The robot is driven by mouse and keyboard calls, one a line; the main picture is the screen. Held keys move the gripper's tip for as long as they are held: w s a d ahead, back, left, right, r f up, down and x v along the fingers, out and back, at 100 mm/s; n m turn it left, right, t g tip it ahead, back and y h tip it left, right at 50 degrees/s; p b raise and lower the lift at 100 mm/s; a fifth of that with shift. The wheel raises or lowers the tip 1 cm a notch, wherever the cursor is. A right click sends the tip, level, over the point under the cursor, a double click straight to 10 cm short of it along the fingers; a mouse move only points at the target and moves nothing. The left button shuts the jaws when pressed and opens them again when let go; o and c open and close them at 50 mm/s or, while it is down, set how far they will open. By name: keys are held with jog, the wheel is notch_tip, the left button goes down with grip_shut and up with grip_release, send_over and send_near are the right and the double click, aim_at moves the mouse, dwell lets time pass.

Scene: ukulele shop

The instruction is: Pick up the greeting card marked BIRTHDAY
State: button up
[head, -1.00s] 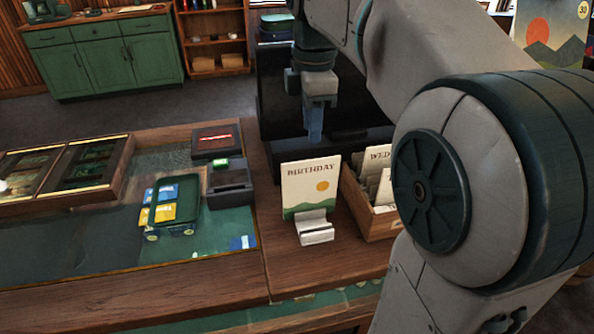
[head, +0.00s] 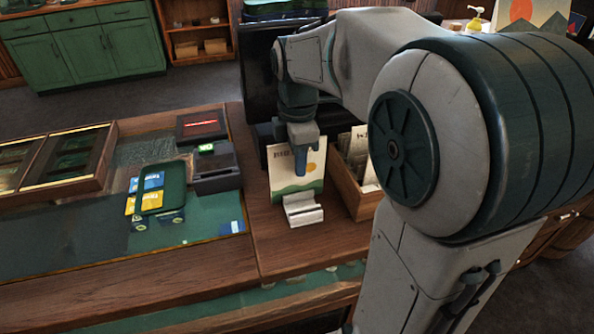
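My gripper (head: 301,170) points down and shows in front of the card's upper middle, covering part of the lettering. I see its fingers nearly edge-on, so the gap between them is hidden. Whether it touches the card I cannot tell.
A wooden box (head: 350,192) of other cards stands close on the card's right. A dark card terminal (head: 215,168) and a green tray (head: 163,188) are to the left. A dark screen (head: 258,75) stands behind. The counter in front of the holder is clear.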

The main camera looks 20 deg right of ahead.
jog(key=shift+f, duration=0.45)
jog(key=shift+c, duration=0.3)
grip_shut()
